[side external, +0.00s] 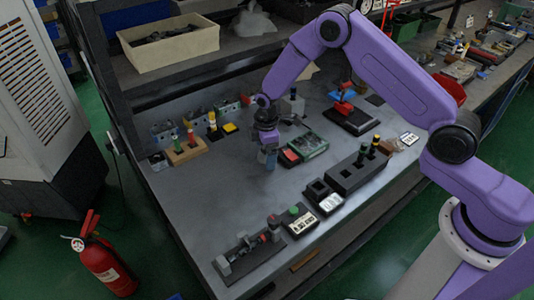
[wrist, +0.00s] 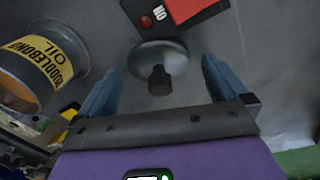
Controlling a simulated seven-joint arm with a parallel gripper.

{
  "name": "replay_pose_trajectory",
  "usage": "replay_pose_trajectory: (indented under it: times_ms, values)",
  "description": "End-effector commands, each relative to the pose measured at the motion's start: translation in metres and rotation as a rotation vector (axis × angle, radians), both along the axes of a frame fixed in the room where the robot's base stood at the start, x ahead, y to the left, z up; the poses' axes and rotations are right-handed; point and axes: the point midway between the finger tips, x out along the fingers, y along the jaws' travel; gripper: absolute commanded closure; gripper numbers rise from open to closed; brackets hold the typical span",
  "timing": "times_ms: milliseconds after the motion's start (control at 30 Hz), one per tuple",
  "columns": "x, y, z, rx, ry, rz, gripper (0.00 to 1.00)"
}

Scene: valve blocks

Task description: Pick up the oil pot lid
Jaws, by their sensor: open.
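My gripper (side external: 268,160) points down over the grey bench in the side view. In the wrist view my gripper (wrist: 160,66) is open, with one blue-grey finger on each side. A round silver-grey lid (wrist: 150,50) with a dark knob (wrist: 159,82) shows between the fingers, and nothing is held. I cannot tell how far the knob is below the fingertips. An oil pot (wrist: 18,62) with a yellow label lies at the left of the wrist view, beside the left finger. I cannot make out the lid or the pot in the side view.
A dark box with a red button (wrist: 146,21) and a red panel (wrist: 190,8) is just beyond the lid. The side view shows a green and red block (side external: 308,146), a black two-post block (side external: 360,170) and a lever fixture (side external: 248,252).

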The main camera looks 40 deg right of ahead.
Motion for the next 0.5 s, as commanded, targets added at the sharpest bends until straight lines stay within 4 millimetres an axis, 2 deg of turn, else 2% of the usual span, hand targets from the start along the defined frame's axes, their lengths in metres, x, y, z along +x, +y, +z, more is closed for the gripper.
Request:
replay_pose_trajectory:
  times_ms: [67,100,267,500]
  values:
    - [0.0002,-0.0001,0.0002,0.000,0.000,0.000,0.00]
    - [0.0002,-0.0001,0.0003,0.000,0.000,0.000,0.06]
    - [0.0001,0.0000,0.0004,0.000,0.000,0.000,0.59]
    - [0.0002,0.0000,0.0006,0.000,0.000,0.000,0.59]
